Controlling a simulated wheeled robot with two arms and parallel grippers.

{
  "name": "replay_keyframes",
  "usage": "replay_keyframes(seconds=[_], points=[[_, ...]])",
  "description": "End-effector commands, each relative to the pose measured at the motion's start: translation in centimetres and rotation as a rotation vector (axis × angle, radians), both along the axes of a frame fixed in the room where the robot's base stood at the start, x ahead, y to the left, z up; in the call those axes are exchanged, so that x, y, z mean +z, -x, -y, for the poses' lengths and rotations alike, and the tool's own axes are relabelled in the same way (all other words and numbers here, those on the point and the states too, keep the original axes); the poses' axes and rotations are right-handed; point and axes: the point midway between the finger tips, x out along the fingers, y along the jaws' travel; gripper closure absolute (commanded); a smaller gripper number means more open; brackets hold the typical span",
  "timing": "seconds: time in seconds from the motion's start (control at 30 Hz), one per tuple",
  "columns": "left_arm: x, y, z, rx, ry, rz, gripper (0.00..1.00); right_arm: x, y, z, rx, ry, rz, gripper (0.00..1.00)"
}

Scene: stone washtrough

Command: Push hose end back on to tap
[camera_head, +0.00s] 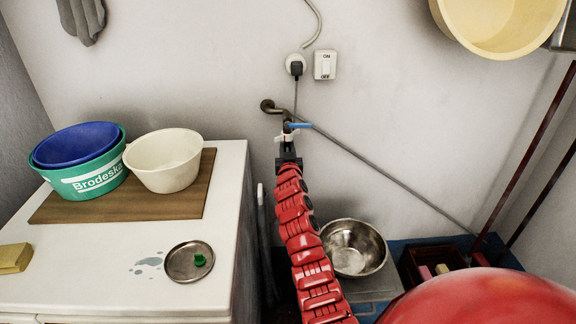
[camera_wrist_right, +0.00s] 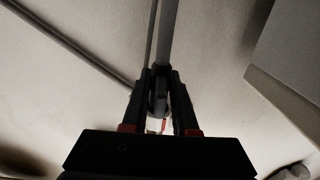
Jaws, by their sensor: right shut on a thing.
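The tap (camera_head: 287,117), a dark metal spout with a blue lever (camera_head: 299,125), sticks out of the wall at the centre of the head view. My right gripper (camera_head: 286,143) is just below its outlet. The gripper also shows in the right wrist view (camera_wrist_right: 159,88), its fingers shut around a narrow piece. A grey hose (camera_wrist_right: 168,38) runs away from between them. A small white and red piece (camera_head: 283,137), seemingly the hose end, shows at the fingertips. Whether it touches the tap or sits on it cannot be told. My left gripper is out of view.
A white cabinet (camera_head: 237,205) at left bears bowls and a metal dish (camera_head: 189,262). A grey hose (camera_head: 263,225) stands beside it. A diagonal pipe (camera_head: 390,177) runs along the wall. A steel bowl (camera_head: 354,248) stands right of my arm. A plug and switch (camera_head: 325,65) are above.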

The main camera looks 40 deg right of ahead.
Motion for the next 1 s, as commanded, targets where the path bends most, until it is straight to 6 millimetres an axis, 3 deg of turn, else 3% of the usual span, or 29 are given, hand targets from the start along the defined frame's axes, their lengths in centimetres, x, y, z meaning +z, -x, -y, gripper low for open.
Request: replay_keyframes(seconds=[0.43,0.47,0.53,1.0], points=[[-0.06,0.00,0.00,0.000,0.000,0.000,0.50,0.98,-0.75,0.44,0.001,0.003,0.005,1.00],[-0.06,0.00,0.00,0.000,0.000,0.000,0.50,1.01,-0.75,0.45,0.001,0.003,0.005,0.70],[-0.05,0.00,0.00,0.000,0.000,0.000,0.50,1.00,-0.75,0.45,0.001,0.003,0.005,0.57],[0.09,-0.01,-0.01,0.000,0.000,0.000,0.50,0.74,0.06,0.01,0.000,0.002,0.001,0.57]])
